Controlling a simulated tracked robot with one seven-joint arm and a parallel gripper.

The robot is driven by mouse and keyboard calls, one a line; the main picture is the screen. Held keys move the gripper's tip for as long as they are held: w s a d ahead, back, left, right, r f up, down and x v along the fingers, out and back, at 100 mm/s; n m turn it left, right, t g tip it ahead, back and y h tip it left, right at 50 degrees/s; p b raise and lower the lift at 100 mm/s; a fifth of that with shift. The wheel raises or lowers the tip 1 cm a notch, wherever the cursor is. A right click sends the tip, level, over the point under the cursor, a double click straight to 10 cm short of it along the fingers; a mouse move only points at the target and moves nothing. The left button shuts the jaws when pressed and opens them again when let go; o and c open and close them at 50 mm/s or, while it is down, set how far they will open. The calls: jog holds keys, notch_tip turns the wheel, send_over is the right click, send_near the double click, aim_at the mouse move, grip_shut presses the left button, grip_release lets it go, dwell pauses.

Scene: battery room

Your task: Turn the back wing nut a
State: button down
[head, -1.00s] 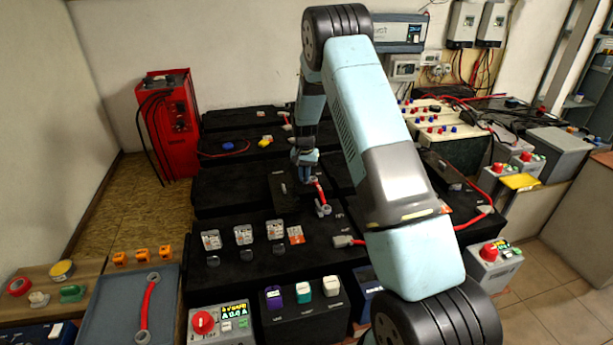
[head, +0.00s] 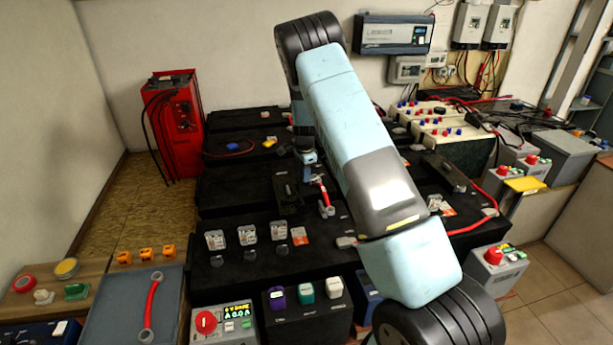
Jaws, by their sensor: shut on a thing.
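My gripper (head: 309,172) points down over the black battery bank (head: 235,188), near its middle row, at the far end of a short red cable (head: 323,192). Its fingers are small and dark in the head view. They are shut at the cable's far end, where the back wing nut would sit; the nut itself is hidden by the fingers. The near end of the red cable has a grey lug (head: 327,211) lying on the front battery row.
A red cabinet (head: 172,125) stands at the back left. A grey tray (head: 120,310) with a red cable lies at the front left.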

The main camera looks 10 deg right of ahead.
jog(key=shift+w+a+m, duration=0.1)
jog(key=shift+w+m, duration=0.15)
jog(key=shift+m, duration=0.95)
jog(key=shift+w, duration=0.1)
jog(key=c, duration=1.2)
grip_release()
jog(key=shift+o, duration=0.2)
notch_tip(320, 180, up, 14)
jog(key=shift+f, duration=0.15)
